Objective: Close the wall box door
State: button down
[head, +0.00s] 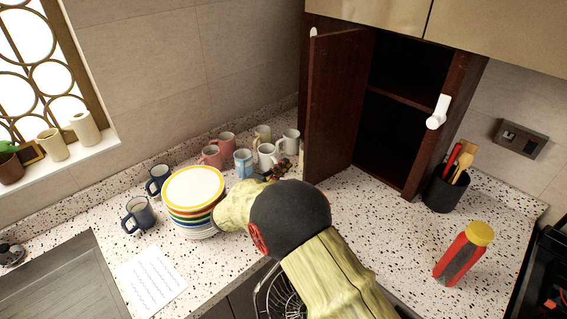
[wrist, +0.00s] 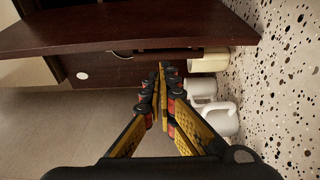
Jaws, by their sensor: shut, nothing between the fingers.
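The wall box (head: 408,122) is a dark brown wooden cabinet with one inner shelf, standing at the back of the counter. Its door (head: 335,108) stands wide open on the left, swung out toward me, with a small white piece at its top outer edge. In the wrist view the door (wrist: 110,30) is a dark panel across the top. My gripper (head: 283,170) is low over the counter, left of the door and beside the mugs. The wrist view shows my gripper (wrist: 162,80) with fingers together and empty, apart from the door's face as far as I can tell.
Several mugs (head: 242,162) stand behind and left of my gripper, close to the fingers. A stack of plates (head: 195,195) is to the left. A utensil holder (head: 445,190) and a red bottle (head: 463,255) stand right. The counter before the box is clear.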

jog(key=x, duration=0.8)
jog(key=shift+b, duration=0.45)
jog(key=shift+s+d, duration=0.1)
jog(key=shift+s, duration=0.1)
